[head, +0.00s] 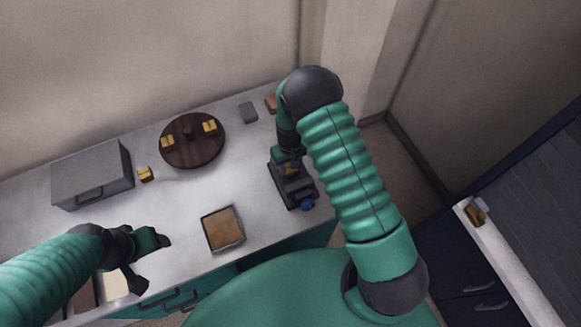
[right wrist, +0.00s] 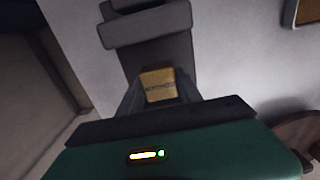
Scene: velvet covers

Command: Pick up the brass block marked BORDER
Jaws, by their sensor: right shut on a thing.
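My right gripper (head: 289,163) is shut on a brass block (right wrist: 160,85) over the dark grey stand (head: 292,186). The block's face bears dark lettering, too blurred to read surely. In the right wrist view it sits between the fingertips, with the grey stand (right wrist: 150,27) just beyond; contact between block and stand cannot be told. Other brass blocks are one on the table (head: 146,174) and two on the round dark wooden turntable, at its left (head: 168,142) and right (head: 210,127); their markings are too small to read. My left gripper (head: 150,264) is open and empty above the table's front left.
A grey box with a handle (head: 92,173) stands at the left. A brown-topped square tray (head: 222,230) lies at the front middle. A small grey block (head: 248,112) lies at the back. A brass-coloured piece (head: 475,212) sits on a white ledge at right. The table's middle is clear.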

